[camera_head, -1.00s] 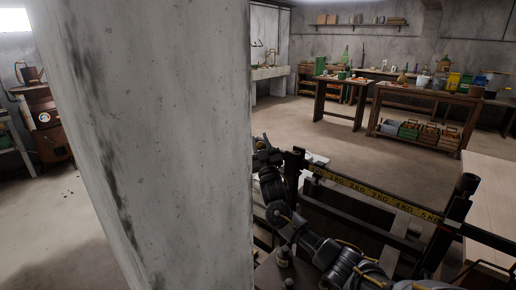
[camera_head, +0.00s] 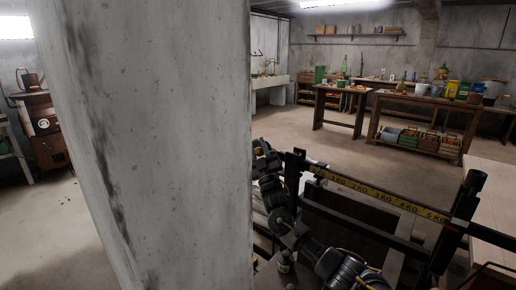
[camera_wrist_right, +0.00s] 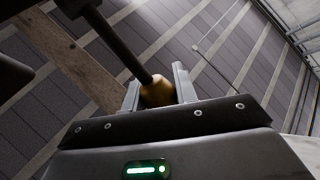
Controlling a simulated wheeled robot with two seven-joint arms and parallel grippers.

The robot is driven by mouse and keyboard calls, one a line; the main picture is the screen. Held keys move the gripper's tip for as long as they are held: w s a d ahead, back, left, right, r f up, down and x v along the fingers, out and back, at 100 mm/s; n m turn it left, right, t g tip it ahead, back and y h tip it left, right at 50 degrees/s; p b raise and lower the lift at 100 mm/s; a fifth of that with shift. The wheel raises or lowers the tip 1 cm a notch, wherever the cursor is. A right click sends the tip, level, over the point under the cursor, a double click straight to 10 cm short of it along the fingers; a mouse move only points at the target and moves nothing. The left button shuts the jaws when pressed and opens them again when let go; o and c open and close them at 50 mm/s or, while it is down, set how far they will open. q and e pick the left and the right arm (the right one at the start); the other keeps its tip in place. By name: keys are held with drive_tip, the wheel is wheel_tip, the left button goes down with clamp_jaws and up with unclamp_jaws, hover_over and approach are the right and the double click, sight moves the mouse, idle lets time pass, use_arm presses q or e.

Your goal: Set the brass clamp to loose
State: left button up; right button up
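The brass clamp shows as a round golden-brown knob (camera_wrist_right: 157,92) on a dark rod in the right wrist view. My right gripper (camera_wrist_right: 158,88) has one finger on each side of the knob, and both appear to touch it. In the head view my right gripper (camera_head: 262,152) is at the far end of my right arm, close to the grey pillar's edge and near the left end of the scale beam (camera_head: 375,190). It is small and partly hidden there, and the clamp is not clear. My left gripper is not in view.
A large concrete pillar (camera_head: 170,140) blocks the left half of the head view. The dark scale frame (camera_head: 410,248) stands beside my right arm. A pale wooden surface (camera_head: 492,195) is at the right. Workbenches (camera_head: 420,101) stand farther back, with open floor between.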

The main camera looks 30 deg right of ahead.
drive_tip(key=o, duration=0.4)
drive_tip(key=shift+f, duration=0.1)
use_arm(q)
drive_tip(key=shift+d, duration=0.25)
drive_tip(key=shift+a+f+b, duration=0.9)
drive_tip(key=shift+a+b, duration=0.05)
drive_tip(key=shift+b, duration=0.05)
use_arm(e)
drive_tip(key=v, duration=1)
drive_tip(key=shift+s+f, duration=0.15)
drive_tip(key=shift+s, duration=0.15)
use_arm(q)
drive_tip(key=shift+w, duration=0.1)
